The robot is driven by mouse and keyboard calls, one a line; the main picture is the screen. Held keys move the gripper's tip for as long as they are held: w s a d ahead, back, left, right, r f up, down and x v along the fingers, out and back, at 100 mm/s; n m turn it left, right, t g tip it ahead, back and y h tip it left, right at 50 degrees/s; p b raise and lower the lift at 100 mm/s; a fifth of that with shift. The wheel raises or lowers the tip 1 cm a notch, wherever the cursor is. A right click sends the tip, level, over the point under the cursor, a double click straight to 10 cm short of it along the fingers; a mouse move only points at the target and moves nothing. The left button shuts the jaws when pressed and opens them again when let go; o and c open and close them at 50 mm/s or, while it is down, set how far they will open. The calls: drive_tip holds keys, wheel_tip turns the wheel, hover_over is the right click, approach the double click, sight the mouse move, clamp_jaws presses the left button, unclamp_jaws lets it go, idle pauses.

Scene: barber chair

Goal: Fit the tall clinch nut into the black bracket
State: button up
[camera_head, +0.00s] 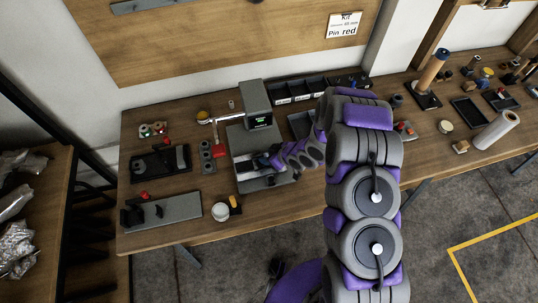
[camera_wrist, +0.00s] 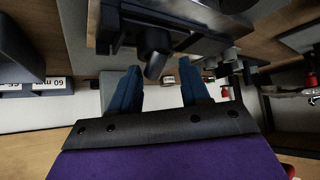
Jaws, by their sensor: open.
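My gripper (camera_head: 267,160) is at the base of the grey press, and its jaws are hard to see in the head view. In the wrist view my gripper (camera_wrist: 160,92) has two blue fingers spread apart with a gap between them. A dark rounded post (camera_wrist: 154,55) juts towards that gap from a black fixture (camera_wrist: 125,30); I see no finger closed on it. I cannot tell whether the fixture is the black bracket or the post is the tall clinch nut. Neither can be identified for sure in the head view, where my arm hides part of the bench.
The press (camera_head: 255,100) with a lit green screen stands behind my gripper. Black bins (camera_head: 297,90) line the wall. Left are a black fixture (camera_head: 160,162), a grey plate (camera_head: 172,208) and a grey block with holes (camera_head: 207,158). A white cup (camera_head: 220,212) stands near the front edge.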

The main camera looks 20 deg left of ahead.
drive_tip(key=shift+a+r, duration=0.15)
drive_tip(key=shift+r, duration=0.05)
drive_tip(key=v, duration=1.1)
drive_tip(key=shift+r, duration=0.15)
drive_tip(key=shift+d, duration=0.2)
